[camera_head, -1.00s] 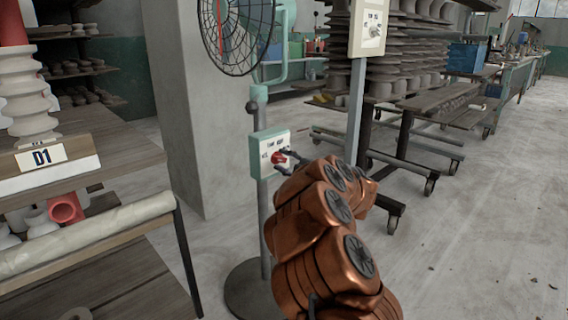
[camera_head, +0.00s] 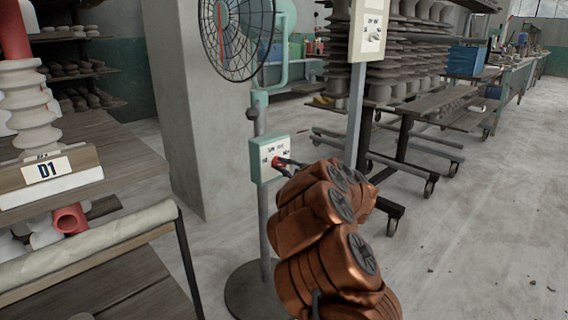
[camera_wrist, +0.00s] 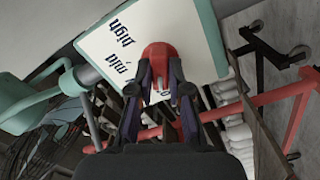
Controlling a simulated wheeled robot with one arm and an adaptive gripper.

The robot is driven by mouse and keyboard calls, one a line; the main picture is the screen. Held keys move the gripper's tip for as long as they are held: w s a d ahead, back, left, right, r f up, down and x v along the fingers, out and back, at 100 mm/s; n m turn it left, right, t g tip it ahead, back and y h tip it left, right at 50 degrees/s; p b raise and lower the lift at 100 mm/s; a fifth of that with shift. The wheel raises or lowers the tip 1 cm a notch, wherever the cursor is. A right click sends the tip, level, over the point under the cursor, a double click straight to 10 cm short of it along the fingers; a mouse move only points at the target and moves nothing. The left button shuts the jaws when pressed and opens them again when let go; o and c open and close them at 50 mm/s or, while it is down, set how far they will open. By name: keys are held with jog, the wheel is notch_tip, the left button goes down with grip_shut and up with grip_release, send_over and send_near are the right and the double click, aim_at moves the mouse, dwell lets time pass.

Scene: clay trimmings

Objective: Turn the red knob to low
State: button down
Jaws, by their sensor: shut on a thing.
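The red knob (camera_head: 278,163) sits on the front of a pale control box (camera_head: 256,162) on the fan's stand. The box has a teal edge. In the wrist view the knob (camera_wrist: 159,58) is between my two dark fingers, and my gripper (camera_wrist: 160,88) is shut on it. The box face (camera_wrist: 115,50) shows the words "high" and "mid" beside the knob. No word "low" is readable, and the knob's pointer is hidden or too small to tell. In the head view my gripper (camera_head: 285,165) reaches the knob from the right, partly behind my copper-coloured arm.
The fan (camera_head: 238,35) stands above the box on a pole with a round base (camera_head: 250,295). A second box with a switch (camera_head: 370,32) is on a post to the right. A shelf marked D1 (camera_head: 110,160) is at left. Open floor (camera_head: 480,220) lies at right.

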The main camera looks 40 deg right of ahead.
jog(key=m+p, duration=0.3)
jog(key=p, duration=0.4)
jog(key=m+p, duration=0.4)
jog(key=p, duration=0.4)
jog(key=shift+r+m, duration=0.2)
jog(key=shift+m, duration=0.1)
jog(key=shift+f+m+p, duration=0.2)
jog(key=shift+m+p, duration=0.2)
jog(key=shift+p, duration=0.2)
jog(key=c, duration=1.1)
grip_release()
jog(key=s, duration=1.2)
